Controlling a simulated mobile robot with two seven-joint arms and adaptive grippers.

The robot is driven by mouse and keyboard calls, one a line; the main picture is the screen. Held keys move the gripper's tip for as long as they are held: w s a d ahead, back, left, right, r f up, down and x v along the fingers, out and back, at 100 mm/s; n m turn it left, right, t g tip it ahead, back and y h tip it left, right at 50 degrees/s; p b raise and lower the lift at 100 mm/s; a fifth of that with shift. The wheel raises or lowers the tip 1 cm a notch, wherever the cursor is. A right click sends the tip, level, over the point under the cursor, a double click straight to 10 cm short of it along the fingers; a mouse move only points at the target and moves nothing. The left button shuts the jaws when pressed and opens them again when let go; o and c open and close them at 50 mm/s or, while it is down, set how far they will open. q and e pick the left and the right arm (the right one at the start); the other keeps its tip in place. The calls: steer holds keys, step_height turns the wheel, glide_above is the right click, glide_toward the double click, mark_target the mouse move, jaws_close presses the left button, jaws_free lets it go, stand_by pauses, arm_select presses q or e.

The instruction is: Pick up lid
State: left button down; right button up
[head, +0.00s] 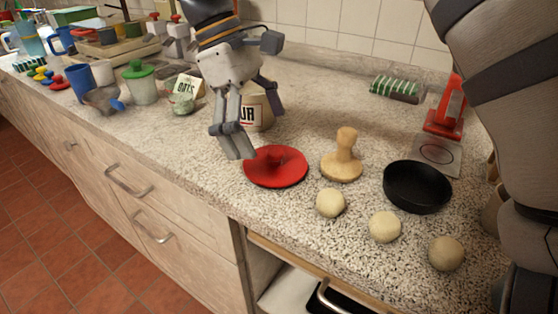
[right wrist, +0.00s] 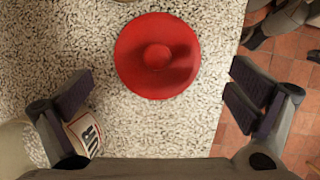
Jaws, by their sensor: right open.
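A round red lid (head: 292,176) with a centre knob lies flat on the speckled counter (head: 205,168), near the front edge. In the right wrist view the lid (right wrist: 133,65) shows whole, just beyond the fingers, with a dark shadow on its right half. My right gripper (head: 257,128) is open and empty, above the counter behind and left of the lid, apart from it. In the right wrist view its fingers (right wrist: 162,88) are spread to either side. My left gripper is not in view.
A flour jar (head: 261,113) stands close behind my right gripper, partly hidden. A wooden press (head: 344,160), a black pan (head: 418,187) and dough balls (head: 330,203) are right of the lid. A green-lidded jar (head: 141,85) and an oats packet (head: 187,86) stand to the left.

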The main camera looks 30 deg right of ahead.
mark_target(274, 151)
steer(key=x, duration=0.5)
steer(key=shift+d+r, duration=0.1)
steer(key=shift+d, duration=0.1)
steer(key=c, duration=1.1)
